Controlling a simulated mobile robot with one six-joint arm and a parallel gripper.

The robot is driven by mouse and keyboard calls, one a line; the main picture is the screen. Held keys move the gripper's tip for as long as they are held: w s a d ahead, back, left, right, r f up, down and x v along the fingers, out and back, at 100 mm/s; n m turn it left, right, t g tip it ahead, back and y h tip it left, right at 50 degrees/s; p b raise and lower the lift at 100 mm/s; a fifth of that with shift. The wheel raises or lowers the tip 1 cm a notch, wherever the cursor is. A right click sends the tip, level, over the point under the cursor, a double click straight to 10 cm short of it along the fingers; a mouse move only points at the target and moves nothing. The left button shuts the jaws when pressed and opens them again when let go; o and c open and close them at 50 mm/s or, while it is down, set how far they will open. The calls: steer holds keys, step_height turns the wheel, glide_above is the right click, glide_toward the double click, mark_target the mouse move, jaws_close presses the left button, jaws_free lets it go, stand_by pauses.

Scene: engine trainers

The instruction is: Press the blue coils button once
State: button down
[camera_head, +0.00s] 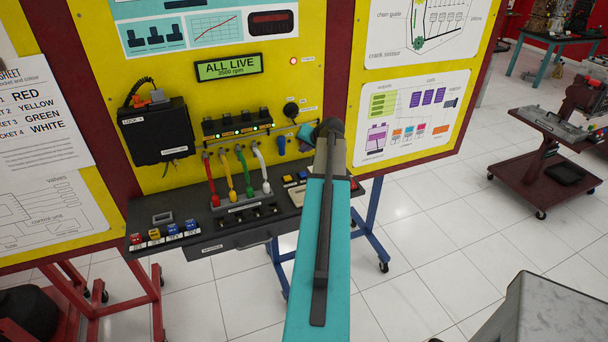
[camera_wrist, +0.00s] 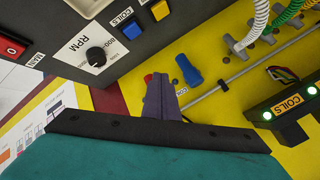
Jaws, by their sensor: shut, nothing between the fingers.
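The blue coils button (camera_wrist: 124,57) shows in the wrist view on the dark console, beside a label reading COILS. It is a small square button. In the head view it appears as a small blue patch on the console's right part (camera_head: 302,175), just left of my arm. My gripper (camera_wrist: 159,80) is shut and empty in the wrist view, below and right of the button in the picture and apart from it. In the head view my arm hides the fingertips.
Near the button are a yellow button (camera_wrist: 160,10), an RPM knob (camera_wrist: 95,57) and a red button (camera_wrist: 12,46). A blue plug (camera_wrist: 189,70) hangs close to my fingertips. Coloured cables (camera_head: 228,175) stand left on the console (camera_head: 240,238). A yellow panel (camera_head: 185,75) rises behind.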

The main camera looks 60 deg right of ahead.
steer(key=b, duration=0.2)
glide_above(304, 175)
steer(key=shift+s+a+f, duration=0.1)
steer(key=shift+f, duration=1.45)
steer(key=shift+s+f, duration=0.1)
steer(key=shift+f, duration=1.45)
steer(key=shift+f+b, duration=1)
steer(key=shift+f, duration=0.1)
steer(key=shift+f, duration=0.1)
steer(key=shift+f+b, duration=0.35)
steer(key=shift+b, duration=0.05)
steer(key=shift+f+b, duration=0.4)
steer(key=shift+f, duration=0.05)
steer(key=shift+r, duration=0.1)
steer(key=shift+r+p, duration=0.3)
steer(key=shift+r, duration=0.45)
steer(key=shift+r, duration=0.2)
steer(key=shift+r+p, duration=1.05)
steer(key=shift+r, duration=1.3)
